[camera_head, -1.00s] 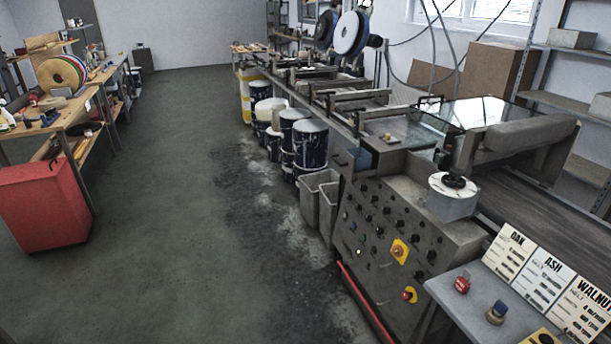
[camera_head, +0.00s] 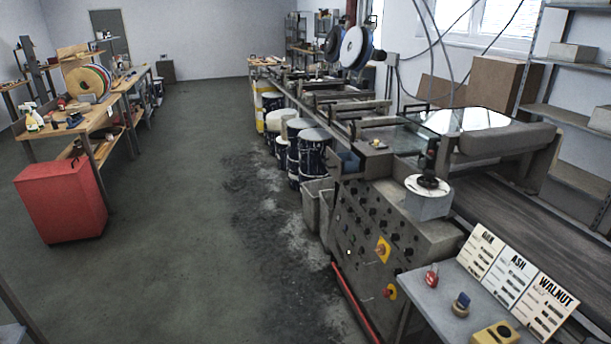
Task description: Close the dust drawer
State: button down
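I cannot make out a dust drawer for certain in this view. Two grey open-topped bins (camera_head: 313,200) stand against the left end of the grey machine cabinet (camera_head: 370,235), beside the conveyor line. My gripper is not in view.
A red cabinet (camera_head: 62,200) stands at the left by the wooden workbenches (camera_head: 93,113). Several dark drums (camera_head: 312,155) line the conveyor. A small table (camera_head: 455,300) with wood-name cards stands at the lower right. The grey floor (camera_head: 190,220) between is clear, with dark stains.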

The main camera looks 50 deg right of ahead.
aim_at(334, 164)
jog(key=z, duration=0.55)
jog(key=i, duration=1.4)
jog(key=u, duration=0.6)
jog(key=k, duration=0.9)
jog(key=z, duration=0.3)
jog(key=i, duration=0.2)
jog(key=u, duration=0.15)
